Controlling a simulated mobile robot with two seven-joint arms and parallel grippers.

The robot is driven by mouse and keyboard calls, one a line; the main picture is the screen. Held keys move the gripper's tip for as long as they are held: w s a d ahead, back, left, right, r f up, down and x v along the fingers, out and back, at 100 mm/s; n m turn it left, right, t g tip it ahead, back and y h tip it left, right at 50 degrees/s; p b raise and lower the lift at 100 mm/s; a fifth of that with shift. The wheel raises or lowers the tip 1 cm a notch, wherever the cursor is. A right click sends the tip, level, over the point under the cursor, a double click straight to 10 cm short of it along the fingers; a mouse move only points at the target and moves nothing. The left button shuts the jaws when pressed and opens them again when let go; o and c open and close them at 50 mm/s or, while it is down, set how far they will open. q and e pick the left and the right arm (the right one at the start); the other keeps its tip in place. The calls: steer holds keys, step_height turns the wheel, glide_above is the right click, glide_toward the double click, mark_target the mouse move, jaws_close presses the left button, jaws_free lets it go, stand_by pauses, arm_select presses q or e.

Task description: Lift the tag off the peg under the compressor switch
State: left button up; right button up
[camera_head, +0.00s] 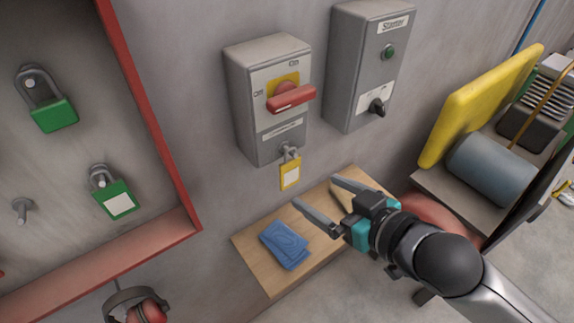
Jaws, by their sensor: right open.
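The compressor switch (268,97) is a grey wall box with a red handle on a yellow plate. The yellow tag (290,174), with a pale label, hangs from the small metal peg (287,151) at the switch's lower edge. My right gripper (316,191) comes in from the lower right, jaws apart and empty. In the picture its fingertips are just below and right of the tag, and I see no contact. How far it stands from the wall is hard to tell. My left gripper is not in view.
A wooden shelf (257,254) with blue folded cloths (284,245) lies below the gripper. A second grey box (367,62) is right of the switch. A red-framed board with green padlocks (115,199) is at left. A cart with a blue-grey roll (491,168) stands at right.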

mark_target(291, 173)
steer(key=x, duration=0.9)
steer(key=shift+r, duration=0.1)
steer(key=shift+w+a, duration=0.3)
steer(key=shift+w, duration=0.25)
steer(key=shift+p+x, duration=0.3)
steer(key=shift+x, duration=1.75)
steer(key=shift+d, duration=0.1)
steer(key=c, duration=1.4)
